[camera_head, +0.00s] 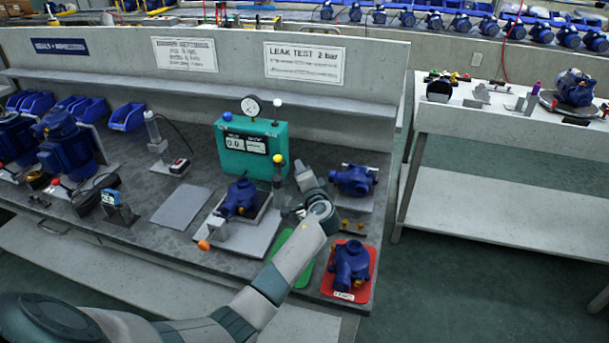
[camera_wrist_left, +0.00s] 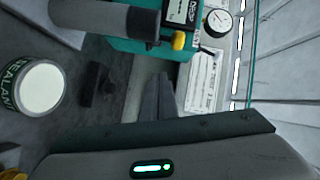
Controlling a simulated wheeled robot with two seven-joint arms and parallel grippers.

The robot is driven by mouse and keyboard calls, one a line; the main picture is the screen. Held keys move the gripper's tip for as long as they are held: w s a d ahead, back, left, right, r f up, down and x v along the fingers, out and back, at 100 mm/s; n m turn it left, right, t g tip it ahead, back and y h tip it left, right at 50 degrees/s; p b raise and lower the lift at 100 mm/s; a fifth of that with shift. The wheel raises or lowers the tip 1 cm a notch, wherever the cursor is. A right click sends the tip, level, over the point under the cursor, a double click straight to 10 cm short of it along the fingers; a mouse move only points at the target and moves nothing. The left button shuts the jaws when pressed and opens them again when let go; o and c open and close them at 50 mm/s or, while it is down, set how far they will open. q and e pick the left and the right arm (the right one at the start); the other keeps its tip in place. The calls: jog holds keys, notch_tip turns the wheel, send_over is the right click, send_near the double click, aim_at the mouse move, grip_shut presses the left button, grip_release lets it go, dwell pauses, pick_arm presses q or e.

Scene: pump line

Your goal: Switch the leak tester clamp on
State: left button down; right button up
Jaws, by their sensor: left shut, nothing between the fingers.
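The leak tester is a teal box (camera_head: 256,148) with a gauge on top and a display on its front. A lever with a yellow knob (camera_head: 278,158) stands upright at its right front; a yellow knob (camera_wrist_left: 180,40) also shows in the left wrist view beside the teal housing (camera_wrist_left: 128,47). A blue pump (camera_head: 240,197) sits on a grey fixture in front of the tester, with an orange knob (camera_head: 203,245) at the fixture's front left. My left gripper (camera_head: 301,168) is shut and empty, just right of the yellow-knobbed lever. Contact is not visible. My right gripper is out of view.
A blue pump (camera_head: 353,180) stands right of my gripper. Another sits on a red mat (camera_head: 338,294), and a green mat (camera_head: 303,273) lies partly under my arm. A sealant can (camera_wrist_left: 38,88) shows in the left wrist view. A grey plate (camera_head: 181,208) lies bare at left.

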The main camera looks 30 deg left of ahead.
pick_arm(q)
jog(key=a, duration=0.1)
jog(key=a+f+p, duration=0.1)
jog(key=s+a, duration=0.1)
jog(key=a, duration=0.1)
jog(key=shift+a+f, duration=0.1)
jog(key=shift+f, duration=0.15)
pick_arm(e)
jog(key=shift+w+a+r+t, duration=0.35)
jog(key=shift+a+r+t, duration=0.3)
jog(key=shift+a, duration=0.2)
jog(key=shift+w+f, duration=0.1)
